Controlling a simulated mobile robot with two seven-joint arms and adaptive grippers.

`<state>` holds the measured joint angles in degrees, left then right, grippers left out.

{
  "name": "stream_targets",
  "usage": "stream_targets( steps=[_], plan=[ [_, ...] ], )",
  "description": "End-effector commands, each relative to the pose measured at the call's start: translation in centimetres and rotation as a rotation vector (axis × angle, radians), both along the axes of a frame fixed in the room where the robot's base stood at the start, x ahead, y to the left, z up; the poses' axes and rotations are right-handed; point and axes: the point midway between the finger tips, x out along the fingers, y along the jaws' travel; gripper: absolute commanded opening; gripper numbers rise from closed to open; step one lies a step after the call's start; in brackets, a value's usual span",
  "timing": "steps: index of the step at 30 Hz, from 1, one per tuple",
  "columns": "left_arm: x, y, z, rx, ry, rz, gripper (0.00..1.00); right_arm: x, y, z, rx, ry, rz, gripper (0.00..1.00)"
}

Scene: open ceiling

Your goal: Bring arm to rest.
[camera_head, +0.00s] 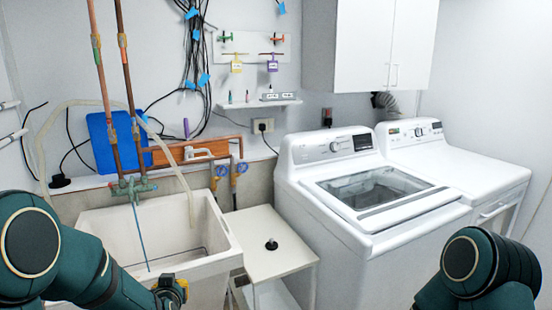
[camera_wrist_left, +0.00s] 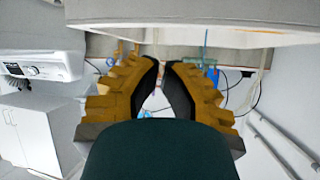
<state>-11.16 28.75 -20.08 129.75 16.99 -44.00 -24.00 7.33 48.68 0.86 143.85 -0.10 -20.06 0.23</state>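My left arm (camera_head: 80,265) comes in from the lower left in the head view. It reaches over the front of the sink tub. My left gripper (camera_head: 172,290), yellow and black, is at the bottom edge and partly cut off. In the left wrist view the two yellow fingers with black inner pads (camera_wrist_left: 163,68) lean towards each other. A gap shows between them, with nothing held in it. My right arm (camera_head: 485,265) is bent at the lower right, in front of the washer. Its gripper is outside the picture.
A white sink tub (camera_head: 228,240) stands at the left, under copper pipes (camera_head: 130,90). A small white table (camera_head: 250,225) with a black plunger-like item (camera_head: 271,244) stands between the tub and the washer (camera_head: 400,235). A dryer (camera_head: 470,165) stands further right. White cabinets (camera_head: 375,45) hang above.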

Motion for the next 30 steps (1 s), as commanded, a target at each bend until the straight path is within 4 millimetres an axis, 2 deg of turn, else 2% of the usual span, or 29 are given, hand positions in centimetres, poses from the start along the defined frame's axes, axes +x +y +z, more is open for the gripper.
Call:
stream_targets(
  steps=[1, 5, 6, 9, 12, 15, 19, 22, 30],
  plan=[
    [-1.3, -1.2, -3.2, -0.044, 0.081, -0.026, 0.00, 0.1, 0.0, 0.0, 0.001, -0.002, 0.000, 0.47],
    [-5.9, -5.4, -10.5, -0.184, 0.296, -0.096, 0.00, 0.1, 0.1, -0.1, 0.000, -0.003, 0.001, 0.47],
    [-7.7, -6.8, -12.6, -0.229, 0.369, -0.116, 0.00, 0.1, 0.1, -0.1, 0.000, -0.003, 0.001, 0.47],
    [-12.7, -10.0, -16.9, -0.345, 0.546, -0.153, 0.00, 0.1, 0.1, 0.0, 0.001, -0.001, 0.001, 0.47],
    [-17.4, -12.8, -19.6, -0.442, 0.703, -0.177, 0.00, 0.1, 0.0, 0.0, 0.001, -0.001, 0.001, 0.47],
    [-21.0, -14.8, -20.9, -0.514, 0.818, -0.194, 0.00, 0.1, 0.0, 0.0, 0.001, -0.001, 0.001, 0.47],
    [-23.6, -16.1, -21.6, -0.562, 0.900, -0.205, 0.00, 0.1, 0.0, 0.0, 0.001, -0.001, 0.001, 0.47],
    [-24.1, -16.4, -21.7, -0.573, 0.916, -0.205, 0.00, 0.1, 0.0, 0.0, 0.001, -0.001, 0.001, 0.47],
    [-24.0, -16.4, -21.7, -0.571, 0.913, -0.205, 0.00, 0.1, 0.0, 0.0, 0.001, -0.001, 0.001, 0.47]
  ],
)
